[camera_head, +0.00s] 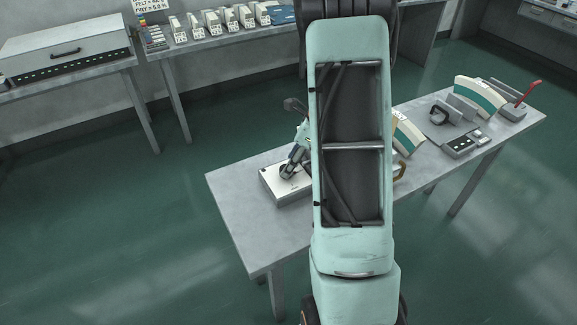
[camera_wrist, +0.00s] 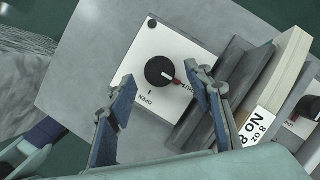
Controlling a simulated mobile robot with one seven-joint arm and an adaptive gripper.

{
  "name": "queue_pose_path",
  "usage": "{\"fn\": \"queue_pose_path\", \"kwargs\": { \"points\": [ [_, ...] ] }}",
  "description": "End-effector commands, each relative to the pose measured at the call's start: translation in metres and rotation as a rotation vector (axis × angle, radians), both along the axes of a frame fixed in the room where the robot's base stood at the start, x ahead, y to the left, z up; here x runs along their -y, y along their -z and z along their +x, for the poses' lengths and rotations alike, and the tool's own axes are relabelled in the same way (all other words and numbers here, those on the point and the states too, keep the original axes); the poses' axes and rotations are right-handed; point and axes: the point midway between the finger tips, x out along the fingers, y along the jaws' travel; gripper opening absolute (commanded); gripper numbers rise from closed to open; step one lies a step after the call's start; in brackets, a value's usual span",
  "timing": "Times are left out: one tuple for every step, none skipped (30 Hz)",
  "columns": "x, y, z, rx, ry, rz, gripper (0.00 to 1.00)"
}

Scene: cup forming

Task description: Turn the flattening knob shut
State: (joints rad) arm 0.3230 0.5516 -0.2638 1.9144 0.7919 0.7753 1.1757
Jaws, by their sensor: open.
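My gripper (camera_wrist: 159,78) is open, with one blue-padded finger on each side of the knob in the wrist view. I cannot tell whether either finger touches it. In the head view my gripper (camera_head: 290,168) is at the white box (camera_head: 271,183) on the table; the knob is hidden there.
The grey table (camera_head: 235,205) is bare at its left end. A grey block and a cream piece with a number tag (camera_wrist: 258,126) stand right of the panel. My arm hides the table's middle. Other devices and a red lever (camera_head: 530,92) stand at the right.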

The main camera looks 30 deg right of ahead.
Motion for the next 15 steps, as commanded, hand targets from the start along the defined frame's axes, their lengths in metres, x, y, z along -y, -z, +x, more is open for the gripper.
{"fn": "queue_pose_path", "kwargs": {
  "points": [
    [0.004,-0.012,-0.002,0.005,0.000,-0.004,0.47],
    [0.006,-0.018,-0.004,0.005,0.000,-0.003,0.47],
    [0.008,-0.026,-0.006,0.005,0.000,-0.004,0.47],
    [0.010,-0.032,-0.008,0.004,0.000,-0.002,0.47],
    [0.012,-0.038,-0.010,0.005,0.001,-0.003,0.47],
    [0.014,-0.046,-0.012,0.004,0.000,-0.002,0.47],
    [0.016,-0.051,-0.013,0.004,0.001,-0.003,0.47],
    [0.017,-0.057,-0.015,0.004,0.001,-0.002,0.47],
    [0.019,-0.063,-0.017,0.002,0.000,-0.002,0.47],
    [0.021,-0.067,-0.018,0.003,0.000,-0.003,0.47],
    [0.022,-0.071,-0.019,0.003,0.000,-0.001,0.47],
    [0.023,-0.075,-0.021,0.003,0.001,-0.001,0.47],
    [0.024,-0.078,-0.022,0.001,0.001,-0.001,0.47],
    [0.025,-0.080,-0.023,0.001,0.001,-0.001,0.47],
    [0.025,-0.083,-0.024,0.001,-0.001,-0.001,0.47]
  ]
}}
